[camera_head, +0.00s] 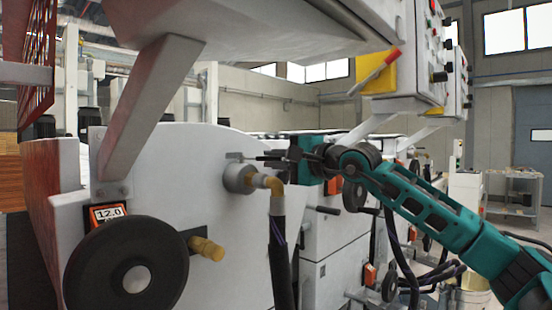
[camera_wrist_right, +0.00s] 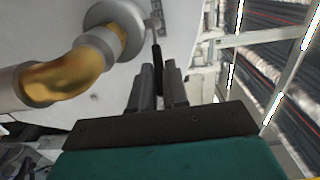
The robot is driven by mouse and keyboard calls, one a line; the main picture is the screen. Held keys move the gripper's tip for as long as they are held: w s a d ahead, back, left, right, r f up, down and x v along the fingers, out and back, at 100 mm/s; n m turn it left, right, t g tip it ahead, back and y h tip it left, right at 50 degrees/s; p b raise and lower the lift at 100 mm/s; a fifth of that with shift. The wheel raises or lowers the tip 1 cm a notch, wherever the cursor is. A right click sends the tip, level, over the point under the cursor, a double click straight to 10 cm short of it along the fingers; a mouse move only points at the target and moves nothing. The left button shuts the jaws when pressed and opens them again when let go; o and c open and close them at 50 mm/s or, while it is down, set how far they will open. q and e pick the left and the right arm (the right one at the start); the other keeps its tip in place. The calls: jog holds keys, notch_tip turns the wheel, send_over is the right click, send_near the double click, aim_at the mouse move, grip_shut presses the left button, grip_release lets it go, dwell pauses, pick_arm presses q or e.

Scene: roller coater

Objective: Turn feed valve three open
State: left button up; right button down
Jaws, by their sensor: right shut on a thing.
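Feed valve three seems to be the small valve (camera_head: 236,156) on the white machine side, just above a brass pipe elbow; no number on it can be read. In the right wrist view its thin dark lever (camera_wrist_right: 157,52) runs from a small metal fitting down between my fingers. My right gripper (camera_head: 268,156) comes in from the right, level with the valve. Its two dark fingers (camera_wrist_right: 160,75) are shut on the lever's end. The fingers hide part of the lever. My left gripper is not in view.
The brass elbow (camera_head: 267,182) with its grey flange and dark hose (camera_head: 279,262) sits close below my right gripper; the elbow also shows in the wrist view (camera_wrist_right: 65,78). A black handwheel (camera_head: 125,272) is at lower left. A yellow box with a red-handled switch (camera_head: 378,72) hangs above.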

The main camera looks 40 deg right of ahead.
jog(key=shift+a+f, duration=0.1)
dwell(0.3)
jog(key=c, duration=1.2)
grip_release()
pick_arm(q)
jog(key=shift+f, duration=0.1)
pick_arm(e)
jog(key=shift+s, duration=0.15)
jog(key=shift+s+h+b, duration=0.3)
jog(key=shift+s+b, duration=0.25)
pick_arm(q)
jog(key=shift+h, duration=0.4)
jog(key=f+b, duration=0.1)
jog(key=b, duration=0.1)
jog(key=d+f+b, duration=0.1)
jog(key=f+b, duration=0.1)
jog(key=b, duration=0.1)
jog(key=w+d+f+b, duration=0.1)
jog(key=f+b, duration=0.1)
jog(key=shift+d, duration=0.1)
pick_arm(e)
jog(key=s+d, duration=0.1)
jog(key=s, duration=1)
jog(key=shift+s, duration=0.35)
jog(key=shift+o, duration=0.5)
